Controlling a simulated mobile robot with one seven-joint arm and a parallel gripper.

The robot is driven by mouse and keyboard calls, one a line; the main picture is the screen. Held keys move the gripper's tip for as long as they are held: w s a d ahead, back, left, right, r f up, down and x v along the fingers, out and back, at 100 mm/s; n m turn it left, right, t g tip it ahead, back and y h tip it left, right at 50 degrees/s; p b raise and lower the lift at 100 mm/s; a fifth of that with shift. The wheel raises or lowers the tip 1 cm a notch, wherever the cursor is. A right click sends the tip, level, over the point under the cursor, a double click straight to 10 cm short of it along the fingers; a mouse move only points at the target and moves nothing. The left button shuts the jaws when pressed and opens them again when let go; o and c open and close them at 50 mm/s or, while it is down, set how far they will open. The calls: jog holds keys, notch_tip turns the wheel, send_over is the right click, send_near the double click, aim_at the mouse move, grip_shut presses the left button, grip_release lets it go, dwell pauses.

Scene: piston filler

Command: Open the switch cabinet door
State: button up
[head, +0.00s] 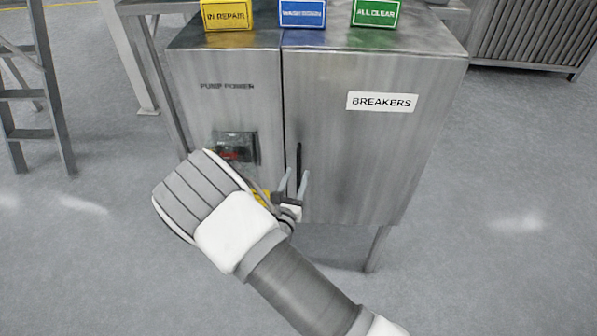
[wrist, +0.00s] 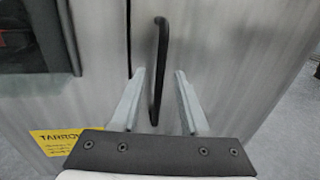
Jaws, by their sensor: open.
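The switch cabinet is a grey metal box, and its door (head: 350,130) carries a white BREAKERS label (head: 382,102). The door looks shut, with a dark seam along its left edge. A black vertical bar handle (head: 299,160) sits near that seam; it also shows in the wrist view (wrist: 158,65). My gripper (head: 294,172) is in front of the handle's lower part. In the wrist view my gripper's fingers (wrist: 159,75) are apart, one on each side of the handle. I cannot tell whether they touch it.
Left of the seam is a PUMP POWER panel (head: 225,105) with a dark switch box (head: 233,146). A yellow label (wrist: 62,142) is below it. Yellow (head: 228,14), blue (head: 302,13) and green (head: 375,12) signs stand on top. A ladder (head: 42,90) is at left. Floor at right is clear.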

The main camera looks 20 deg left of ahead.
jog(key=shift+w+a, duration=0.1)
jog(key=shift+w, duration=1.3)
grip_shut()
dwell(0.4)
